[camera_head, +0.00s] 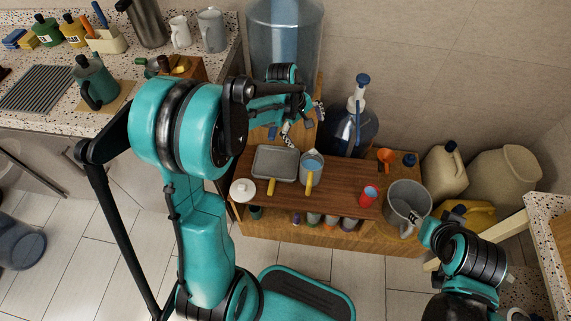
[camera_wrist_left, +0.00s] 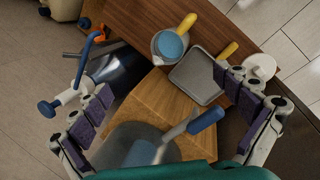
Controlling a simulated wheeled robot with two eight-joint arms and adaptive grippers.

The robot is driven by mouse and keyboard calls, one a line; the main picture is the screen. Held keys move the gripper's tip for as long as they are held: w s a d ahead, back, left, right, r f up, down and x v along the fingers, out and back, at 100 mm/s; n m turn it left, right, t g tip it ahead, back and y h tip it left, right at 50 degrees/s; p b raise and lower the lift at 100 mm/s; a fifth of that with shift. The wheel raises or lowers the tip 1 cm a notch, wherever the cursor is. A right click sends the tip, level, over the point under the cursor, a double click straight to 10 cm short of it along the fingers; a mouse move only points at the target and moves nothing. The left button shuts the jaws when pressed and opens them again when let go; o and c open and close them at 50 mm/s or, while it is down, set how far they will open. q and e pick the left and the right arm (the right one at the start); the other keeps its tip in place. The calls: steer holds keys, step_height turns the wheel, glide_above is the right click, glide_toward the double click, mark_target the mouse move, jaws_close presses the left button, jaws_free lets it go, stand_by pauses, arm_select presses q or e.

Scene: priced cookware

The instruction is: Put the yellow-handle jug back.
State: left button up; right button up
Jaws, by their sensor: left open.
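The yellow-handle jug (camera_head: 312,167) is a small grey jug with a light blue inside, standing on the low brown wooden cabinet top. Its yellow handle points toward the front. It also shows in the left wrist view (camera_wrist_left: 167,47), beyond my fingertips. My left gripper (camera_head: 302,122) is open and empty, above and behind the jug, near the big clear water container. In the left wrist view its padded fingers (camera_wrist_left: 170,112) are spread wide, with no jug between them. My right gripper (camera_head: 428,222) is at the lower right by a grey bucket; its jaws are unclear.
A grey square pan (camera_head: 274,162) with a yellow handle sits beside the jug. A white lidded pot (camera_head: 243,190), a red cup (camera_head: 369,196) and the grey bucket (camera_head: 407,203) stand nearby. A blue pump bottle (camera_head: 350,128) and the clear container (camera_head: 283,42) rise behind.

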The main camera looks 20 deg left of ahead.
arm_select(q)
steer(key=s+r+m+t+y, duration=0.1)
steer(key=s+r+m, duration=0.2)
steer(key=s, duration=0.3)
steer(key=s+d+r+m+t, duration=0.1)
steer(key=s+r+m+t, duration=0.1)
steer(key=s+m, duration=0.3)
steer(key=s+d+r+m+t+y, duration=0.1)
steer(key=s+r+m, duration=0.3)
steer(key=s, duration=0.5)
steer(key=shift+s+r+m+t+y, duration=0.2)
steer(key=shift+m+t+y, duration=0.1)
steer(key=shift+a, duration=0.15)
